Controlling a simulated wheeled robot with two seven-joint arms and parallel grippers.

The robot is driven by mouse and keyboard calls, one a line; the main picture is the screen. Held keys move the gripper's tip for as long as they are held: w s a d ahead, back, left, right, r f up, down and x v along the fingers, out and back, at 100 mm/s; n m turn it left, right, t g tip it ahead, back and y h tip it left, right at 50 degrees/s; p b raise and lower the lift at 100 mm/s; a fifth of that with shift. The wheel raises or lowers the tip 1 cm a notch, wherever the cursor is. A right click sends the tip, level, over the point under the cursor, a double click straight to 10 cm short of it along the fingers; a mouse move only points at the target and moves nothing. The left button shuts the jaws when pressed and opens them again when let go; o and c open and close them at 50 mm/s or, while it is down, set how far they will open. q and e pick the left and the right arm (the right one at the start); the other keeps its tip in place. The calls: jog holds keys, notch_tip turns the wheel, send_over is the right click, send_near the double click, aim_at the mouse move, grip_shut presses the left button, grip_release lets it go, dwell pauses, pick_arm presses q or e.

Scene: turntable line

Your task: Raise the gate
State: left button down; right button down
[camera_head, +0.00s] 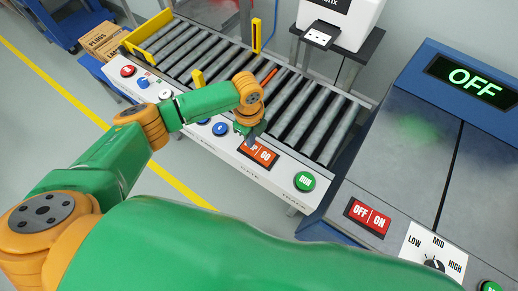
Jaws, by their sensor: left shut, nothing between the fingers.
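A roller conveyor (318,122) runs across the view. Two yellow uprights stand at its sides, a far one (256,36) and a near one (198,78); I cannot tell whether a gate between them is up or down. My left gripper (251,138) is shut and empty, pointing down at the red rocker switch (262,156) on the conveyor's front panel. The gripper hides part of the switch, whose visible lettering includes "GO". I cannot tell whether the fingertips touch it. My right gripper is not in view.
The front panel also carries a green RUN button (304,181), a blue button (220,128) and a red button (128,71). A grey machine at right has an OFF display (472,80) and an OFF/ON switch (368,217). A white printer (340,20) stands behind the conveyor.

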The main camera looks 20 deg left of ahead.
pick_arm(q)
jog(key=shift+f+b, duration=0.4)
jog(key=shift+f, duration=0.25)
jog(key=shift+r, duration=0.1)
notch_tip(320, 180, up, 7)
jog(key=p, duration=0.8)
jog(key=shift+r, duration=0.1)
